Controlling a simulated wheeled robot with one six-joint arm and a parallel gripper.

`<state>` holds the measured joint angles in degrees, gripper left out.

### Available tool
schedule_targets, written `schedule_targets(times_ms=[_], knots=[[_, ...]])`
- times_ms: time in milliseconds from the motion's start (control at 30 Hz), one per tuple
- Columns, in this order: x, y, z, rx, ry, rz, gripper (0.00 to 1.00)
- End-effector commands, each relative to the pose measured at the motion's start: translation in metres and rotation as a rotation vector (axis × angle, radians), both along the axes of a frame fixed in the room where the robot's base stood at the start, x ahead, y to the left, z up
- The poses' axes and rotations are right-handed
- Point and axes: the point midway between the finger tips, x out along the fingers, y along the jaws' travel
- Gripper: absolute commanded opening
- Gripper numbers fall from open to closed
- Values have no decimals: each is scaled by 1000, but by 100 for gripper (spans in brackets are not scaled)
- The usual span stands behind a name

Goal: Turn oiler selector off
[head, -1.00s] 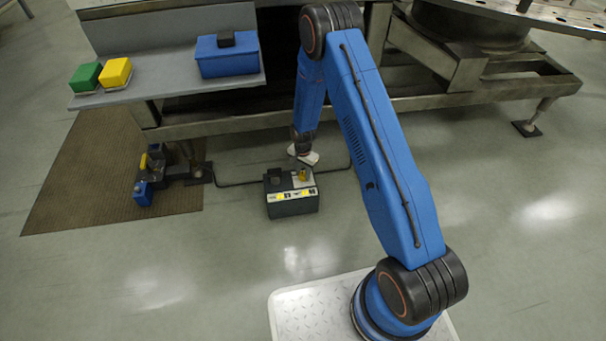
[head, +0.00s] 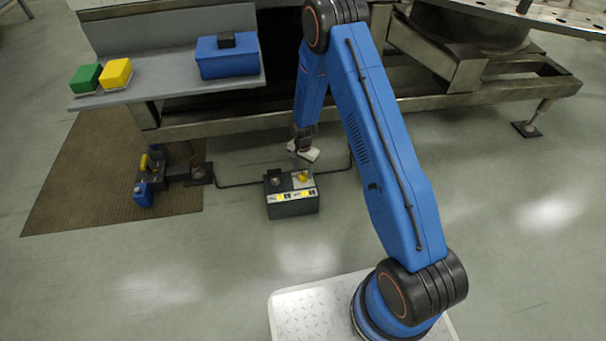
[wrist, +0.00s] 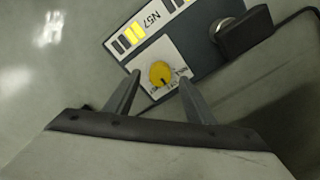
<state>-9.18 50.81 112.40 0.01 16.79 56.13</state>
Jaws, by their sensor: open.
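The oiler box (head: 293,205) is a dark box on the floor in front of the bench frame. Its top carries a yellow round selector knob (wrist: 161,74) on a pale plate with small lettering that I cannot read surely. A dark line on the knob points toward the lower edge of the plate in the wrist view. The yellow knob also shows in the head view (head: 303,177). My gripper (wrist: 160,76) is open, with one finger on each side of the knob in the wrist view; contact cannot be told. In the head view it hangs just above the box.
A black knob-like part (wrist: 243,32) stands beside the selector on the box. A cable (head: 235,186) runs from the box along the floor. A shelf (head: 165,85) overhangs behind. The floor in front is clear.

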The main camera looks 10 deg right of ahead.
Motion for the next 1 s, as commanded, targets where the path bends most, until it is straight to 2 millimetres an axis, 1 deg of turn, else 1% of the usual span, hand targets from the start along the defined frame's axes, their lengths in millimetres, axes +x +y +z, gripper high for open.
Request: schedule_targets(times_ms=[33,100,600,800,1000], knots=[[1,0,11,1,-2,0,50],[1,0,23,1,-4,0,50],[1,0,113,0,-3,0,50],[0,0,135,0,-1,0,50],[0,0,142,0,0,0,50]])
